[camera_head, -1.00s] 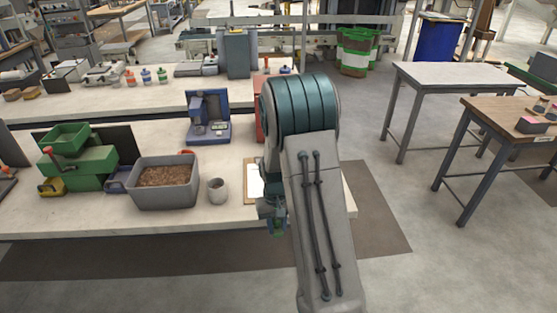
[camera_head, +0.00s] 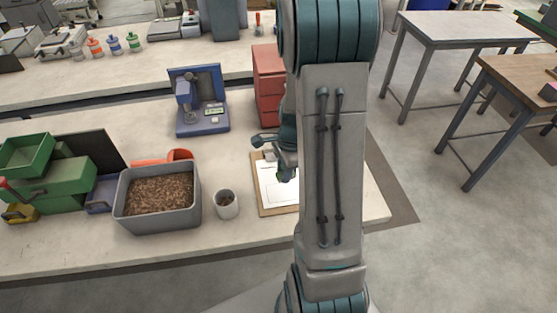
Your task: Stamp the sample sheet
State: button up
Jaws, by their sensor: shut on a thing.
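The white sample sheet (camera_head: 284,193) lies on a brown clipboard (camera_head: 263,197) near the right end of the workbench. My arm covers its right side. My gripper (camera_head: 285,160), partly hidden behind my forearm, is over the far part of the clipboard. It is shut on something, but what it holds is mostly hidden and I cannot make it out. I cannot tell whether the held thing touches the sheet.
Left of the clipboard stand a small grey cup (camera_head: 226,205) and a grey bin of brown pellets (camera_head: 128,215). A blue device (camera_head: 205,118) and a red drawer unit (camera_head: 267,85) stand behind. A wooden table (camera_head: 530,82) is at the right.

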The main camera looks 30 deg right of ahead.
aim_at(283, 192)
jog(key=shift+s+f+b, duration=0.15)
jog(key=shift+f+b, duration=0.25)
jog(key=shift+f, duration=0.15)
jog(key=shift+f+b, duration=1.85)
jog(key=shift+f, duration=0.55)
jog(key=shift+f+b, duration=0.45)
jog(key=shift+f, duration=0.1)
jog(key=shift+r+p, duration=2.85)
jog(key=shift+r, duration=0.75)
jog(key=shift+f, duration=0.1)
